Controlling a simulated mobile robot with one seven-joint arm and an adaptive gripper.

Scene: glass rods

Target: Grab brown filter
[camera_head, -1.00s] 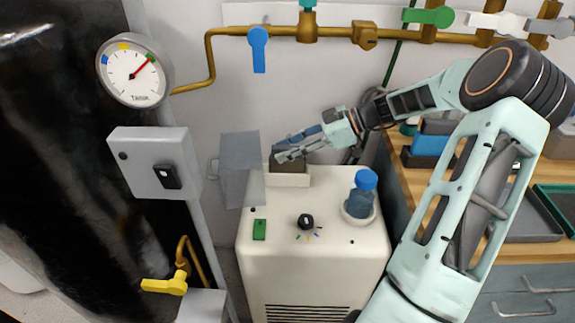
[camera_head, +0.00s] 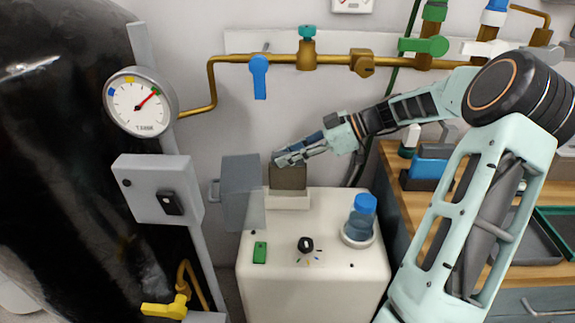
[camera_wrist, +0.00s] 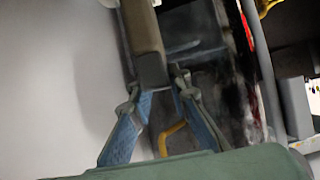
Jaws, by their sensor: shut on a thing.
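The brown filter (camera_head: 288,177) is a dark brown block at the white slot housing (camera_head: 288,202) on top of the cream machine. My gripper (camera_head: 284,159) is shut on the filter's upper edge, reaching in from the right. In the wrist view the brown filter (camera_wrist: 147,45) runs up from between the two blue-grey fingers of my gripper (camera_wrist: 158,82). More than half of the filter seems to stand above the housing. I cannot tell whether its lower edge is still inside the slot.
A grey translucent flap (camera_head: 241,190) stands open just left of the filter. A blue-capped bottle (camera_head: 361,217) sits on the machine at right. Brass piping with a blue valve handle (camera_head: 259,77) runs along the wall above. The wooden bench (camera_head: 398,205) is at right.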

